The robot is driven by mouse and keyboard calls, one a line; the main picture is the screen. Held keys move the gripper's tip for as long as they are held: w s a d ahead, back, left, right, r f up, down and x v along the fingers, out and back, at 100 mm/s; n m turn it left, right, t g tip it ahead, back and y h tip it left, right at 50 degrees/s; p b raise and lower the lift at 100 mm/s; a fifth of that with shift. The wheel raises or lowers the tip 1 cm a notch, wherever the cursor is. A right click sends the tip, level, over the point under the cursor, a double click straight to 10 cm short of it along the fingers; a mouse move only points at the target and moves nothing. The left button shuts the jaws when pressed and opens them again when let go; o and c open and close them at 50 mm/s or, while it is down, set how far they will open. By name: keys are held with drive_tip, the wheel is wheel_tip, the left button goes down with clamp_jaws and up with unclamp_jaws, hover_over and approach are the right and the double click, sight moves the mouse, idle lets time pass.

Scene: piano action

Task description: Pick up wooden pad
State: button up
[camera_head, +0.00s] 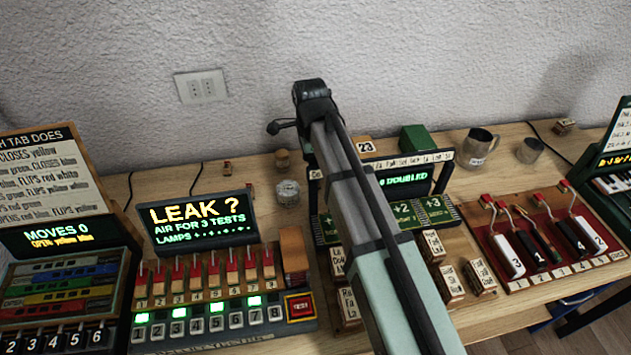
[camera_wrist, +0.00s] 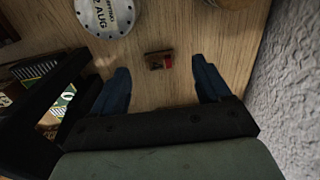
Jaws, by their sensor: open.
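My gripper (camera_wrist: 160,66) is open, with one blue finger on each side of the pad's line. The pad shows just beyond the fingertips, about midway between them, and nothing is held. In the head view my gripper (camera_head: 274,127) hangs near the wall at the back of the table, and I cannot make out the pad there, behind my arm.
The wall (camera_wrist: 288,80) is near the right finger. Bare tabletop surrounds the pad.

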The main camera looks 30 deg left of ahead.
drive_tip(key=shift+w+d+f, duration=0.1)
drive_tip(key=shift+d+f, duration=0.05)
drive_tip(key=shift+f, duration=1.1)
drive_tip(key=shift+d+f, duration=0.15)
drive_tip(key=shift+f, duration=1.1)
drive_tip(key=shift+c, duration=0.2)
drive_tip(key=c, duration=1.1)
